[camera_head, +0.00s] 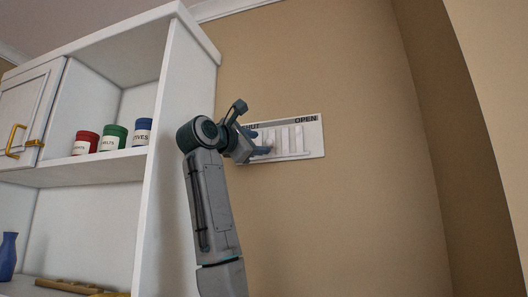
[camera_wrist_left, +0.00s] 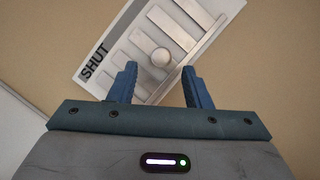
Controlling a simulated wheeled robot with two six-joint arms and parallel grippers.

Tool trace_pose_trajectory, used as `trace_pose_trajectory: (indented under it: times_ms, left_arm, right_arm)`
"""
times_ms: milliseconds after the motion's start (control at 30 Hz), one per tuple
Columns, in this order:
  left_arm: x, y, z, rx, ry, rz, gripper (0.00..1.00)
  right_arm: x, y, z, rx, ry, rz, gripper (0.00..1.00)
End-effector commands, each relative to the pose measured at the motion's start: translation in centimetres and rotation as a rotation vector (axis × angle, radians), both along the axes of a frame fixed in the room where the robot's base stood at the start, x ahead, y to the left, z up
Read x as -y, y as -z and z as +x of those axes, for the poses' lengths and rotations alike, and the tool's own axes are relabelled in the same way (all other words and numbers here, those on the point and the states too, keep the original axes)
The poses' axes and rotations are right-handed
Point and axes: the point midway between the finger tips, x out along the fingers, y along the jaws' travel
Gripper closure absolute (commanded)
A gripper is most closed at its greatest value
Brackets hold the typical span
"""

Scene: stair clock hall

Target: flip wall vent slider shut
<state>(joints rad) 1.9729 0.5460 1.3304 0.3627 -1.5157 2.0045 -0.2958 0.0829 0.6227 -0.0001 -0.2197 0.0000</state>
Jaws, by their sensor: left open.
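The wall vent (camera_head: 300,140) is a white plate on the tan wall with a row of slats. SHUT is printed at its left end and OPEN at its right end. In the wrist view the plate (camera_wrist_left: 196,20) is tilted, with SHUT at lower left. A round knob (camera_wrist_left: 160,57) stands on the slats there. My left gripper (camera_head: 262,142) is in front of the plate's left part and partly hides it. Its blue fingers (camera_wrist_left: 160,78) are open and empty, with the knob just beyond and between the tips. I cannot tell whether they touch the plate. My right gripper is not in view.
A white shelf unit (camera_head: 178,130) stands left of the vent, its side panel close to my left arm. Red (camera_head: 86,143), green (camera_head: 114,138) and white-blue (camera_head: 142,132) canisters stand on its shelf. A blue vase (camera_head: 8,257) is below. The wall right of the vent is clear.

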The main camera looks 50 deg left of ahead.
Motion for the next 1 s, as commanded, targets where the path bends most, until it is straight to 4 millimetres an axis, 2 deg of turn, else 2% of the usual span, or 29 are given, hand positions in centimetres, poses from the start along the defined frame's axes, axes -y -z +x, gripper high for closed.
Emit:
trace_pose_trajectory:
  times_ms: [33, 100, 300, 400, 1000]
  left_arm:
    - [0.2, 0.8, -1.2, 0.006, 0.0, 0.001, 0.56]
    - [0.4, 1.1, -2.5, 0.005, -0.001, 0.001, 0.56]
    - [0.8, 1.6, -5.4, 0.003, -0.001, -0.001, 0.56]
    - [1.0, 1.6, -6.1, 0.001, 0.0, -0.001, 0.56]
    - [1.0, 1.5, -6.4, 0.0, -0.001, -0.001, 0.56]
  right_arm:
    - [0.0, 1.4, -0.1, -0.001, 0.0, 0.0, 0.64]
    - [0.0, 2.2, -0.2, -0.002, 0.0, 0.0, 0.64]
    - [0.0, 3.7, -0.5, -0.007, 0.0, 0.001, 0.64]
    - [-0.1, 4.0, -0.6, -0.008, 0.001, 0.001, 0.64]
    - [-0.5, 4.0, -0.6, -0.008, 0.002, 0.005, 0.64]
